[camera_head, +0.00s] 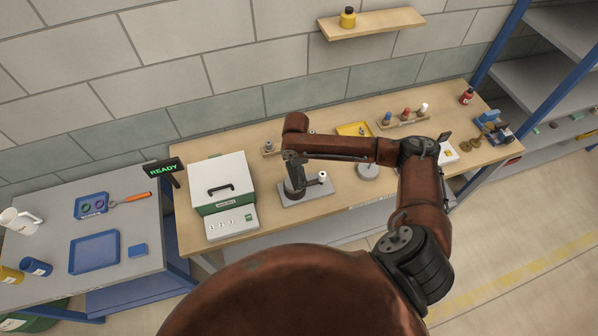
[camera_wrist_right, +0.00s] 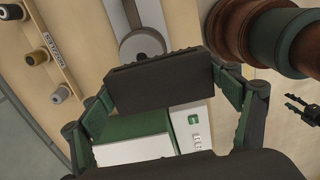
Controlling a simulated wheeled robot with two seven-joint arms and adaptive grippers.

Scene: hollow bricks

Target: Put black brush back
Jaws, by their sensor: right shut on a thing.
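My right gripper (camera_head: 295,190) is low over the grey plate (camera_head: 316,190) with the white cylinder, right of the green-and-white machine. In the right wrist view it is shut on a dark block with a ridged edge, which I take for the black brush (camera_wrist_right: 155,86). Where brush ends and finger pads begin is hard to tell. In the head view the gripper and arm hide the brush. A small rack (camera_head: 268,149) stands behind the gripper; the wrist view shows several pegs on it (camera_wrist_right: 48,50). My left gripper (camera_wrist_right: 293,103) shows small at the wrist view's right edge, its prongs apart.
The machine (camera_head: 222,183) stands close left of my gripper. Behind and right are a yellow tray (camera_head: 354,129), a rack of coloured bottles (camera_head: 404,119) and a round grey base (camera_head: 368,173). A side table (camera_head: 60,270) holds blue trays. The wooden bench front is mostly clear.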

